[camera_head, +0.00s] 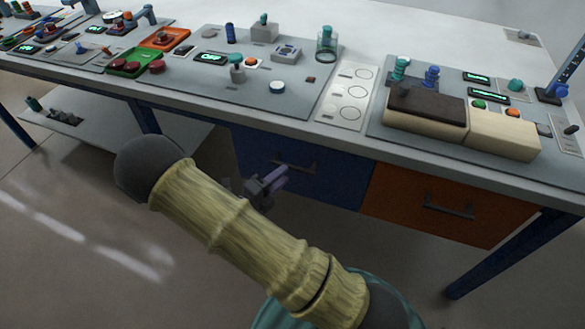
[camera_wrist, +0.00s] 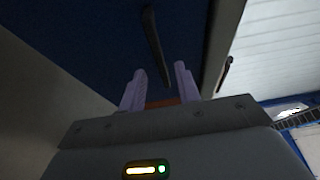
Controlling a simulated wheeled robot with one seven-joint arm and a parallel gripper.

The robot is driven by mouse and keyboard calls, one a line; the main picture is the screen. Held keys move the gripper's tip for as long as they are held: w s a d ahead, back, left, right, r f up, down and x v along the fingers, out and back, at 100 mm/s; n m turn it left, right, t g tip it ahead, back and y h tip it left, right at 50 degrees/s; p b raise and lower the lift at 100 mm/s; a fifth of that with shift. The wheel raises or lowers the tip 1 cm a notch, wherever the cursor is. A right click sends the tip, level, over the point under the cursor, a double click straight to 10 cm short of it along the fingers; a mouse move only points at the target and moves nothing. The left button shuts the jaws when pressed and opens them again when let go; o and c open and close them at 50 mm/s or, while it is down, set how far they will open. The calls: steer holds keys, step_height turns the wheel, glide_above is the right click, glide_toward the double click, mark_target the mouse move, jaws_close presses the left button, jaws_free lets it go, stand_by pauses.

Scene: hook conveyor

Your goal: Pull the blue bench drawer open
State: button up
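The blue drawer (camera_head: 340,187) is under the bench, left of the orange drawer, and looks shut. Its dark bar handle (camera_head: 304,168) runs across the front; my gripper partly covers the drawer's left part. My gripper (camera_head: 279,178) is at the drawer front, close to the handle. In the wrist view its two purple fingers (camera_wrist: 160,68) are apart. The handle (camera_wrist: 155,45) shows there as a dark bar, its lower end in line with the gap between the fingers. I see no finger closed on it, and I cannot tell how deep it lies between them.
The orange drawer (camera_head: 430,205) with its own handle (camera_head: 449,208) is to the right. A blue bench leg (camera_head: 515,250) stands at the right. The floor in front is clear.

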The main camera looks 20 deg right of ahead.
mark_target(291, 169)
steer(key=x, duration=0.5)
steer(key=shift+d+b, duration=0.15)
steer(key=shift+b, duration=0.2)
jaws_close()
